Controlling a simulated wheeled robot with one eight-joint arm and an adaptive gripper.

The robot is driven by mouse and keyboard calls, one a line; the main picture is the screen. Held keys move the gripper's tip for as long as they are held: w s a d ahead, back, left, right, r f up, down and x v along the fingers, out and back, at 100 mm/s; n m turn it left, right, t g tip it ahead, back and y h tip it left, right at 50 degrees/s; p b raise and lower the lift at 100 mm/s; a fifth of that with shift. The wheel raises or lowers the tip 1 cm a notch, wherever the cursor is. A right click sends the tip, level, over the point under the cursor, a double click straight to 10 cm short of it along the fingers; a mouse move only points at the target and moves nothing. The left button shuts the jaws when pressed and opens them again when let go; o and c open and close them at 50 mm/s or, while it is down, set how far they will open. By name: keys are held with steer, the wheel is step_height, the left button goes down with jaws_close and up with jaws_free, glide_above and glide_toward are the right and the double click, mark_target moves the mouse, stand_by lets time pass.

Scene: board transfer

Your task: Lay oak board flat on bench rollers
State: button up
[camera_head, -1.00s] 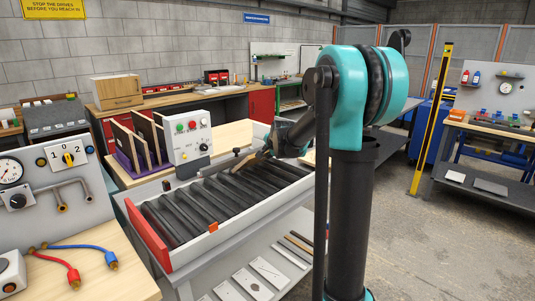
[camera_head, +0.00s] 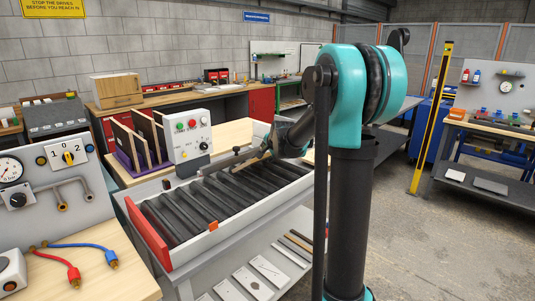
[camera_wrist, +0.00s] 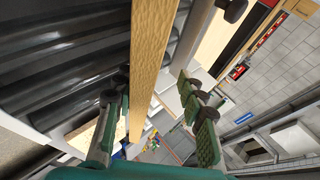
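The oak board (camera_wrist: 150,50) shows as a long, narrow light-wood strip running between the two fingers of my gripper (camera_wrist: 152,88) in the wrist view. The fingers are spread. The board lies near the left finger, and a clear gap separates it from the right finger. In the head view, the board (camera_head: 252,162) shows as a short pale strip at the far part of the dark bench rollers (camera_head: 180,211), below my gripper (camera_head: 262,149). My gripper and arm hide part of it. I cannot tell whether it is flat or on edge.
A white control box (camera_head: 188,136) with coloured buttons stands at the rollers' back edge. A red end plate (camera_head: 147,236) closes the near end, and an orange block (camera_head: 213,226) sits on the front rail. The near rollers are clear.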

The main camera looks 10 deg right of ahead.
stand_by(0.3)
steer(key=shift+r+g, duration=0.2)
steer(key=shift+g, duration=0.6)
steer(key=g, duration=0.2)
steer(key=shift+s+r+g+h, duration=0.1)
steer(key=shift+s+g+h, duration=0.1)
steer(key=shift+g+h, duration=0.1)
steer(key=shift+s+d+r, duration=0.1)
steer(key=shift+s+r, duration=0.2)
steer(key=shift+s, duration=0.45)
steer(key=shift+s+d+r, duration=0.1)
steer(key=shift+s+r, duration=0.2)
steer(key=shift+s, duration=0.45)
steer(key=s, duration=0.1)
steer(key=s+r, duration=0.1)
steer(key=s, duration=0.1)
steer(key=shift+d+r, duration=0.1)
steer(key=shift+d, duration=0.05)
